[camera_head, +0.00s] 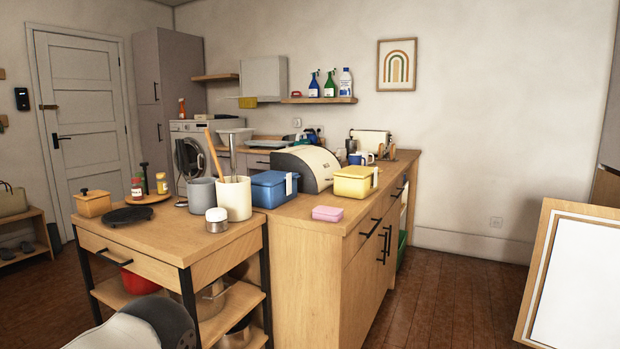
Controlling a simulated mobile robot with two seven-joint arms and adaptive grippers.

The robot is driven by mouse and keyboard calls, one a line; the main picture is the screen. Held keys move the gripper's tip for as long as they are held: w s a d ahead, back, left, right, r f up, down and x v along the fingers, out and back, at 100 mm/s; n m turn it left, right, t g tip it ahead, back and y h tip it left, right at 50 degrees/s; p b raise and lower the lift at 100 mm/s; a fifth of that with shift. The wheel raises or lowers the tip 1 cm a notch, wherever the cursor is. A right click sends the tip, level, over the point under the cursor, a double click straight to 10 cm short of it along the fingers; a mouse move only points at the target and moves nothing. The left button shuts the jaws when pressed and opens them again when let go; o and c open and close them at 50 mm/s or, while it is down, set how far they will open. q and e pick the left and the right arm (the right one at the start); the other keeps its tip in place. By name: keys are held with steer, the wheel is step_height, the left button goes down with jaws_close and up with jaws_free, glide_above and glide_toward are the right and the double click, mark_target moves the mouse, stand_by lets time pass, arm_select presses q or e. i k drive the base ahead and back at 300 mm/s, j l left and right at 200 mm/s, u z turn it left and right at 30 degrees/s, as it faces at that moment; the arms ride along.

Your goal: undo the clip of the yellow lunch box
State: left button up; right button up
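The yellow lunch box (352,183) stands with its lid on the wooden counter (335,226). It is right of the black-and-cream bread bin and behind a small pink box. A pale clip (375,177) shows upright against its right end; from here I cannot tell how firmly it is fastened. Neither of my grippers is in view. Only a white and dark grey part of my own arm shows at the bottom left, well in front of the lunch box.
A utensil crock (234,200) stands on the wooden cart (165,238). Floor right of the counter is clear up to a leaning white-faced board (580,285).

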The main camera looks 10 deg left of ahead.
mark_target(353, 188)
steer(key=i+l, duration=0.4)
steer(key=i+l+u, duration=0.15)
steer(key=i+l, duration=0.25)
steer(key=l, duration=0.1)
